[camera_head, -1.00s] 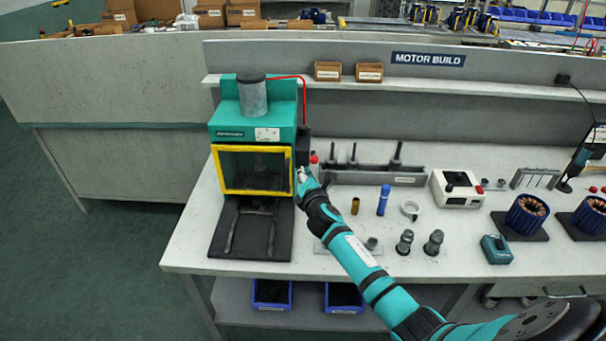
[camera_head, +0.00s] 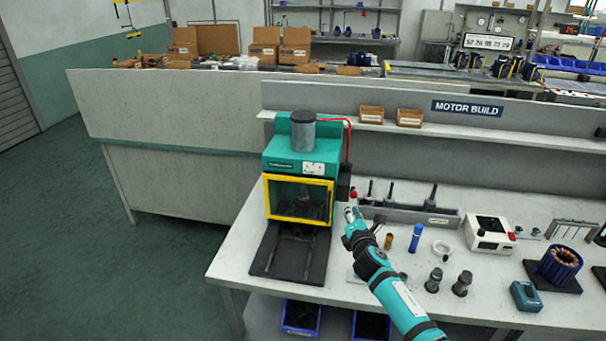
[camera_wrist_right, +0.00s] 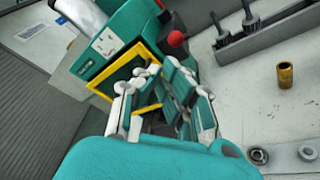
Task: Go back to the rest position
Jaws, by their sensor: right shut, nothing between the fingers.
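My right gripper (camera_head: 352,215) is shut and empty in the head view. It hangs above the bench, just right of the green press (camera_head: 300,150) with its yellow-framed front window. In the right wrist view the fingers of my right gripper (camera_wrist_right: 165,85) lie in front of the press (camera_wrist_right: 110,45), and a red ball knob (camera_wrist_right: 176,39) shows just beyond them. I cannot tell from these views whether the fingers touch the press. My left gripper is not in view.
A brass cylinder (camera_head: 388,241), a blue cylinder (camera_head: 415,238), a white ring (camera_head: 441,248) and dark grey parts stand right of my arm. A grey tool rack (camera_head: 410,213) is behind them. Blue bins (camera_head: 301,317) sit below the bench. Floor at left is clear.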

